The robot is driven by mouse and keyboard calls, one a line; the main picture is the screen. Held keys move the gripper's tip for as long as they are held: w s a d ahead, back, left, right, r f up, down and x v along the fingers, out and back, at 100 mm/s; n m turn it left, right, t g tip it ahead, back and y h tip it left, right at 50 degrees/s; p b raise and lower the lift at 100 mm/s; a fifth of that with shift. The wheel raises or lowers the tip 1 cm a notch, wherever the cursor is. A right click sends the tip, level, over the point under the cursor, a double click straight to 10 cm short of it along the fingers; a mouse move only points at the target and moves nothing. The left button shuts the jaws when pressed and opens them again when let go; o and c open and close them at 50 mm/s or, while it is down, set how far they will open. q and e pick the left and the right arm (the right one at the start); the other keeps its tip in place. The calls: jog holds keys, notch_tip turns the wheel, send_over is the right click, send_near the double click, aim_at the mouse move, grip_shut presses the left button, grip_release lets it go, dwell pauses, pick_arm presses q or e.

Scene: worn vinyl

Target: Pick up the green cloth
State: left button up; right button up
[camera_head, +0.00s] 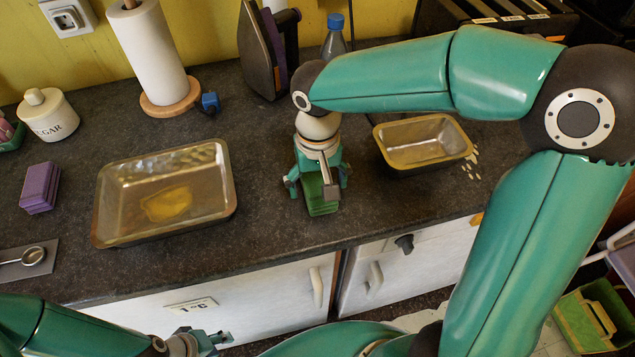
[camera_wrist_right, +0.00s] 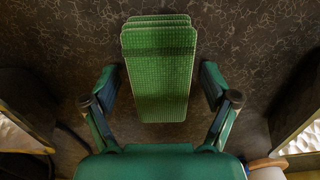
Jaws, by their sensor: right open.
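The green cloth (camera_head: 317,192) lies folded in a neat stack on the dark countertop, between the two metal pans. In the right wrist view the cloth (camera_wrist_right: 158,75) is a ribbed green rectangle lying lengthwise between the fingers. My right gripper (camera_head: 318,186) is above the cloth, pointing down, and hides part of it in the head view. In the right wrist view the right gripper (camera_wrist_right: 160,95) is open, with one finger on each side of the cloth and gaps between. My left gripper (camera_head: 218,340) is low in front of the counter, away from the cloth; its fingers are small and unclear.
A large pan (camera_head: 228,205) with a yellow patch stands left of the cloth, and a smaller loaf pan (camera_head: 462,150) stands right. Behind are a paper towel roll (camera_head: 150,55), an iron (camera_head: 262,55) and a bottle (camera_head: 334,42). A purple sponge stack (camera_head: 40,187) is at the left.

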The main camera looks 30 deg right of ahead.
aim_at(318, 181)
jog(key=c, duration=1.1)
jog(key=shift+r, duration=0.15)
jog(key=shift+c, duration=0.2)
notch_tip(318, 181, up, 20)
jog(key=p, duration=0.2)
jog(key=o, duration=0.3)
jog(key=shift+c, duration=1.4)
